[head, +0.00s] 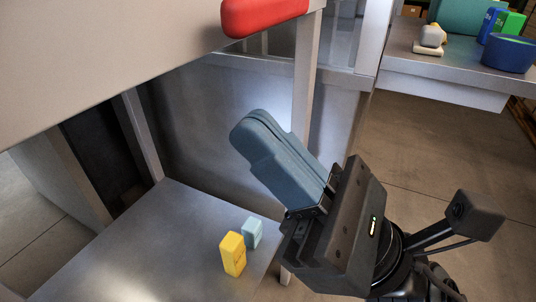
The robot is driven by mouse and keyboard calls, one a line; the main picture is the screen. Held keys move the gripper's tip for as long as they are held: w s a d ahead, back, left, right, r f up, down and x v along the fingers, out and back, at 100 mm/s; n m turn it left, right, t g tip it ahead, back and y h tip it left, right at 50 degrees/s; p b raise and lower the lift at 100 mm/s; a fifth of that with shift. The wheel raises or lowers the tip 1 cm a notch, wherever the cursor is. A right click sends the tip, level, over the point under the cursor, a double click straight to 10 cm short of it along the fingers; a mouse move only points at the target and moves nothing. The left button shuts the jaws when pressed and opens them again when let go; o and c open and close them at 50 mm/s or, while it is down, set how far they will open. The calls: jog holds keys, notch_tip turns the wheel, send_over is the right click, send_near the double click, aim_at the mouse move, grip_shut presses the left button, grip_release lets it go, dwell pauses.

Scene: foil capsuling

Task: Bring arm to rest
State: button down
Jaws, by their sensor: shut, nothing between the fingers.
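My gripper (258,128) is in the head view, right of the middle, with its blue-grey fingers pointing up and left. The fingers are pressed together and hold nothing. The dark gripper body and wrist reach down to the bottom right. The gripper hangs in the air in front of the metal bench frame, above and to the right of the lower shelf (130,245). I cannot tell how far it is from the frame.
A yellow box (233,254) and a light blue box (252,233) stand on the lower shelf. A red object (262,14) lies at the upper worktop's edge (110,60). A side table (440,78) at top right holds a blue bowl (508,54) and other items. Floor (450,150) shows at right.

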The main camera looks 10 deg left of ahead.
jog(key=s+d+f+n+t+h, duration=0.5)
jog(key=d+f+n+t+h, duration=0.4)
jog(key=n, duration=0.8)
jog(key=s+d+f+n+t+h, duration=0.5)
jog(key=d+f+n+t+h, duration=0.45)
jog(key=n, duration=0.85)
jog(key=s+d+f+m+g+h, duration=0.35)
jog(key=s+m+g, duration=0.2)
jog(key=m, duration=0.25)
jog(key=s+d+f+m+g+h, duration=0.25)
jog(key=s+m+g+h, duration=0.2)
jog(key=s+m, duration=0.3)
notch_tip(320, 180, up, 31)
jog(key=p, duration=3.1)
jog(key=shift+w+a+p, duration=0.4)
jog(key=shift+a, duration=0.05)
